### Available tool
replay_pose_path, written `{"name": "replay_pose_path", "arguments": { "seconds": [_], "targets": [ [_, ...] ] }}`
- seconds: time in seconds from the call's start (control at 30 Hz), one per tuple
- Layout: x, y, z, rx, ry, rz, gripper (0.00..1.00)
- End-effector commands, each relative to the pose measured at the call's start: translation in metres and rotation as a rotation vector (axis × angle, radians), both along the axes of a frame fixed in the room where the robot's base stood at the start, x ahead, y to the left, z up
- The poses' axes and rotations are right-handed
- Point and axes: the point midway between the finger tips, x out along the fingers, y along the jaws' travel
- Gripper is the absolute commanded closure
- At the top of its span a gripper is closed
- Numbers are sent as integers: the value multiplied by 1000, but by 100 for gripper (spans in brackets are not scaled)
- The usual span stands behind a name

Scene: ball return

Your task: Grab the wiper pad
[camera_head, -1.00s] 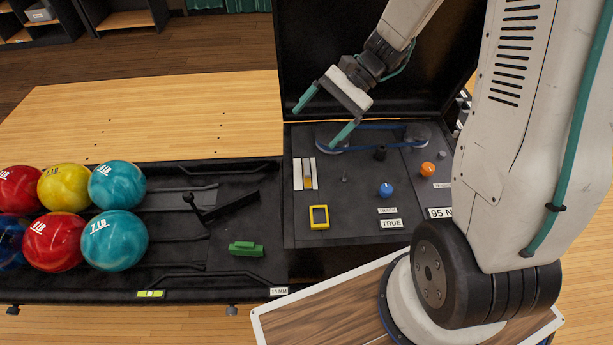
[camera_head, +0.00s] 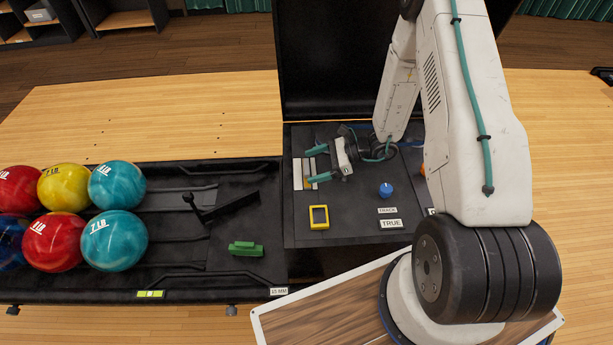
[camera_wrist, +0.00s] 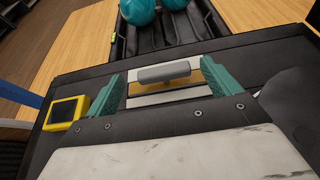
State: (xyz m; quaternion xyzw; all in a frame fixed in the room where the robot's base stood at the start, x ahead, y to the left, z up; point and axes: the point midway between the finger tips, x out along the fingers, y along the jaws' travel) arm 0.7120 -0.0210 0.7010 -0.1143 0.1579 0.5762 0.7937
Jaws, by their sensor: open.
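The wiper pad (camera_wrist: 165,73) looks like a tan block with a grey bar grip on top. It sits between pale strips on the black panel and shows partly in the head view (camera_head: 308,172), near the panel's left edge. My gripper (camera_head: 316,164) is open, low over the panel, with its teal fingertips pointing left at the pad. In the wrist view my gripper (camera_wrist: 163,68) has one finger on either side of the pad, with gaps visible. I cannot tell whether the fingers are level with the grip.
A yellow-framed gauge (camera_head: 319,216) lies just in front of the pad. A blue knob (camera_head: 385,189) stands to the right. The raised black lid (camera_head: 340,70) stands behind. A green block (camera_head: 245,248) and several balls are on the rack at left.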

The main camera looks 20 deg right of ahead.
Motion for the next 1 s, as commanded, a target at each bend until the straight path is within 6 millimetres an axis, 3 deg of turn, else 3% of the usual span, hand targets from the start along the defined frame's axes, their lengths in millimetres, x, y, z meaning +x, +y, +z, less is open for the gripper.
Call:
{"name": "replay_pose_path", "arguments": {
  "seconds": [0.3, 0.6, 0.8, 1.0],
  "targets": [
    [15, 37, -18, 0, 1, 3, 11],
    [17, 41, -19, 0, 0, 0, 11],
    [17, 41, -19, 0, -1, 1, 62],
    [17, 40, -19, 0, -1, 0, 62]
  ]
}}
